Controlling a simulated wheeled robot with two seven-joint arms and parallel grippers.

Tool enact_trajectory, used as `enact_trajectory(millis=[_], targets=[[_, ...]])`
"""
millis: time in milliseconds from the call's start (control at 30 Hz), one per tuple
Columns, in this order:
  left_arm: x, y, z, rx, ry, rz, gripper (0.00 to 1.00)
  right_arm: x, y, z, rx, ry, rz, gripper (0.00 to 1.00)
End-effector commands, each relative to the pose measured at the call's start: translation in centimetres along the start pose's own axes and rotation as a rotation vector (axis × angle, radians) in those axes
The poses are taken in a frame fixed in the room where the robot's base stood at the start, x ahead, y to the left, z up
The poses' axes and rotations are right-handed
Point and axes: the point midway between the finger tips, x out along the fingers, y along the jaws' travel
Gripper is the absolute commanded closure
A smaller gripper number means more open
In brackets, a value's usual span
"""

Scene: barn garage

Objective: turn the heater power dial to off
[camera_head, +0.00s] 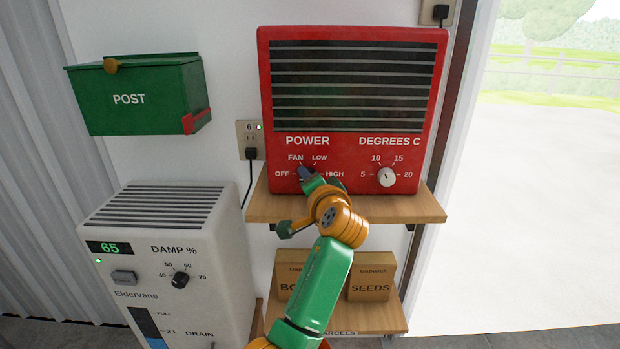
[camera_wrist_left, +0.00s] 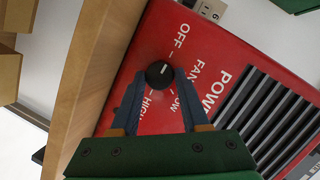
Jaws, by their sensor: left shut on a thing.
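The red heater (camera_head: 352,81) stands on a wooden shelf. Its dark POWER dial (camera_head: 304,171) is at the lower left of its front, ringed by OFF, FAN, LOW and HIGH. My left gripper (camera_head: 310,178) reaches up to this dial and partly hides it. In the left wrist view, the black round dial (camera_wrist_left: 159,73) sits between the fingertips of my left gripper (camera_wrist_left: 158,78), which is shut on it. A short white mark on the dial leans toward the OFF and FAN side; its exact setting is hard to tell. My right gripper is not in view.
A white DEGREES C dial (camera_head: 387,177) is on the heater's right. The wooden shelf (camera_head: 420,208) juts out below. A green POST box (camera_head: 135,98), a wall socket (camera_head: 249,128) and a white dehumidifier (camera_head: 165,245) stand left. Boxes (camera_head: 371,278) sit on a lower shelf.

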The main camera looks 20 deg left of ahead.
Motion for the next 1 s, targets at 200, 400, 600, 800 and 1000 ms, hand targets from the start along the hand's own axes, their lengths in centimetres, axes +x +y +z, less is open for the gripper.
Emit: enact_trajectory(millis=[200, 400, 600, 800, 1000], targets=[[-0.01, -0.07, -0.03, -0.034, 0.003, 0.011, 1.00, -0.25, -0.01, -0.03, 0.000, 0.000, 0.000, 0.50], [-0.01, -0.05, -0.02, -0.040, 0.004, 0.012, 1.00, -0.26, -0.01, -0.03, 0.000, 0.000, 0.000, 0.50], [0.00, -0.05, -0.02, -0.040, 0.004, 0.012, 1.00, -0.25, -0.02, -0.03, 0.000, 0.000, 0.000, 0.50], [0.00, -0.05, -0.02, -0.040, 0.003, 0.012, 0.25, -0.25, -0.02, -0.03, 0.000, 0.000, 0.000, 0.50], [0.00, -0.05, -0.01, -0.039, 0.003, 0.012, 0.25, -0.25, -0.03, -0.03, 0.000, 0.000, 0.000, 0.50]])
